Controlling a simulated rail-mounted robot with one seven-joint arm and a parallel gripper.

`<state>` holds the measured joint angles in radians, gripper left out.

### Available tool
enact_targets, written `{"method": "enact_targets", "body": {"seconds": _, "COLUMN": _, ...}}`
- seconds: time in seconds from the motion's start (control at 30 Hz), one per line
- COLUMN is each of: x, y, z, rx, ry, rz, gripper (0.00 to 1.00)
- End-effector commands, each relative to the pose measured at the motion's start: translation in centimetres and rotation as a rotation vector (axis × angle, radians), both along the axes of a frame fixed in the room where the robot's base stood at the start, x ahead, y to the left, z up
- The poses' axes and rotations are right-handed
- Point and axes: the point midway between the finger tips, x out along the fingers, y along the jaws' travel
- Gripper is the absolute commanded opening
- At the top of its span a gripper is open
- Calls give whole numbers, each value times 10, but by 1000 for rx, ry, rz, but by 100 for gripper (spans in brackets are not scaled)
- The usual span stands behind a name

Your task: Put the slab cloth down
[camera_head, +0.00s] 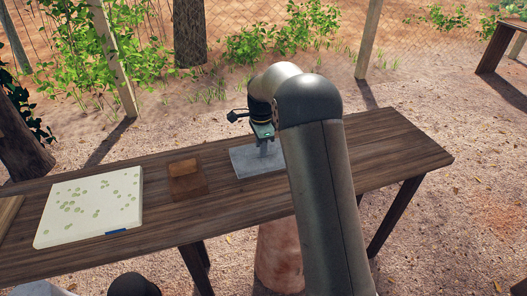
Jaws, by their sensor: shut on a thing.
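My gripper (266,146) is over the right half of the table, pointing down at a flat grey slab (243,167). It is shut on a small greyish piece, which I take to be the slab cloth. The cloth is too small and too much hidden by the fingers and arm to make out its shape. I cannot tell whether it touches the slab. The slab lies flat on the table, its right side hidden behind my arm.
The dark wooden table (400,150) has free room at its right end. Left of the slab, a brown block (183,167) rests on a darker brown board (187,187). A pale, green-spotted board (75,192) with a blue tag (116,232) lies further left.

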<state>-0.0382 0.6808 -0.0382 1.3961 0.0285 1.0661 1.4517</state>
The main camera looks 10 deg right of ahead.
Motion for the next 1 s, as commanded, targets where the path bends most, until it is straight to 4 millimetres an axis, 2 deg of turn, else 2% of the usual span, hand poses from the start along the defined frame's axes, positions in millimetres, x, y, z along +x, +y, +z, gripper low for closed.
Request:
{"method": "enact_targets", "body": {"seconds": 0.27, "x": 13, "y": -9, "z": -17, "rx": 0, "ry": 0, "rz": -1, "gripper": 1}}
{"method": "enact_targets", "body": {"seconds": 0.5, "x": 13, "y": -9, "z": -48, "rx": 0, "ry": 0, "rz": 0, "gripper": 1}}
{"method": "enact_targets", "body": {"seconds": 0.87, "x": 13, "y": -9, "z": -53, "rx": -1, "ry": -1, "rz": 0, "gripper": 1}}
{"method": "enact_targets", "body": {"seconds": 0.9, "x": 13, "y": -9, "z": -52, "rx": -1, "ry": -1, "rz": 0, "gripper": 38}}
{"method": "enact_targets", "body": {"seconds": 0.93, "x": 13, "y": -9, "z": -51, "rx": 0, "ry": -1, "rz": 0, "gripper": 46}}
{"method": "enact_targets", "body": {"seconds": 1.0, "x": 13, "y": -9, "z": -51, "rx": 0, "ry": -1, "rz": 0, "gripper": 49}}
